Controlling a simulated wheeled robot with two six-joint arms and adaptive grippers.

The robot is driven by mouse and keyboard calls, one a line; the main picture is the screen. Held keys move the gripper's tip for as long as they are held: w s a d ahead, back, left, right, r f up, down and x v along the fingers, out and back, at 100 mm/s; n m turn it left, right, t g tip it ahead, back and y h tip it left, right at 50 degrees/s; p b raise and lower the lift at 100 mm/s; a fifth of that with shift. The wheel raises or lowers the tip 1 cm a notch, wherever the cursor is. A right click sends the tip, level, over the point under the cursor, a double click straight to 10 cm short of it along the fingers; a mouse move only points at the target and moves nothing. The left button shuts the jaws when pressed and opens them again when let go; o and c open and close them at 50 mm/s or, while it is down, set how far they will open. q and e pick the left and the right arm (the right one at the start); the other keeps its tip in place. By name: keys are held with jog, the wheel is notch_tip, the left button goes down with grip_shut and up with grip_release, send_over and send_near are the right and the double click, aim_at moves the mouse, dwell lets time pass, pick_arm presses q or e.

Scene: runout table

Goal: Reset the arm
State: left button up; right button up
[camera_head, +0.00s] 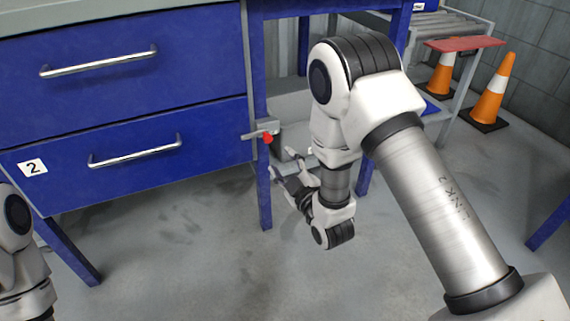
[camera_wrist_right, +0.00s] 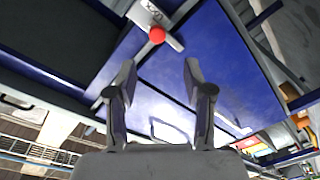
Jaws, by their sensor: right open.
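My right arm (camera_head: 425,195) comes in from the lower right of the head view and bends down in front of the blue workbench. My right gripper (camera_head: 287,170) is by the bench's leg, below a small metal latch with a red knob (camera_head: 267,137). In the right wrist view its two fingers (camera_wrist_right: 158,85) stand apart with nothing between them. The red knob (camera_wrist_right: 157,35) shows beyond the fingertips there. At the left edge of the head view, part of my left arm (camera_head: 22,265) shows, but its gripper is out of view.
Two closed blue drawers (camera_head: 125,155) with metal handles fill the upper left; the lower carries a label "2". Two orange cones (camera_head: 495,88) and a roller stand (camera_head: 450,25) with a red board (camera_head: 465,44) are at the upper right. Bare floor (camera_head: 190,260) lies in front.

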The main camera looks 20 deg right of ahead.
jog(key=shift+s, duration=0.3)
jog(key=shift+f, duration=0.1)
jog(key=s+d+f+m+g+h+p, duration=0.3)
jog(key=s+f+g, duration=0.7)
jog(key=s+f, duration=0.75)
jog(key=s+f+m+g+y+p, duration=0.1)
jog(key=s+f+m+g, duration=0.25)
jog(key=s, duration=0.45)
jog(key=s+f+m+g+p, duration=0.15)
jog(key=s+m+g, duration=0.3)
jog(key=s, duration=0.45)
notch_tip(320, 180, up, 38)
jog(key=p, duration=3.7)
jog(key=shift+w+d, duration=0.25)
jog(key=shift+d, duration=0.05)
